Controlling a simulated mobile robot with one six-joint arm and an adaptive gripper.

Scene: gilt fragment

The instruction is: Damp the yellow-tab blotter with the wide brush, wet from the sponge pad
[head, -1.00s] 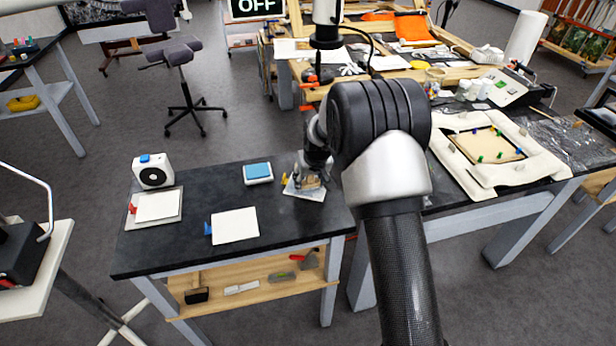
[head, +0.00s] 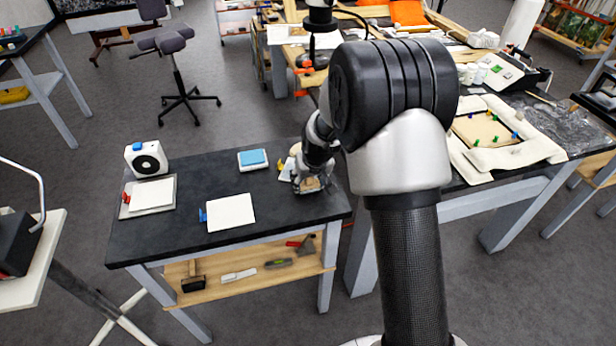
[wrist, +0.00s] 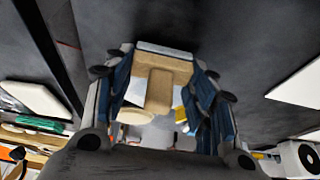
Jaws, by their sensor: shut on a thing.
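My gripper (head: 310,182) is shut on the tan wide brush (wrist: 160,85), which sits between the two fingers in the wrist view. In the head view it is low over the right end of the dark table, at the front right of the yellow-tab blotter (head: 287,174). The gripper and arm hide most of that blotter; a pale edge and its yellow tab (head: 282,165) show. I cannot tell whether the bristles touch anything. The sponge pad (head: 253,158), blue in a white tray, lies left of the gripper, apart from it.
A blue-tab blotter (head: 230,212) lies mid-table, and a red-tab blotter (head: 152,194) at the left. A white box with a black dial (head: 146,159) stands behind it. Tools lie on the lower shelf (head: 250,270). A bench with a framed panel (head: 487,140) stands at right.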

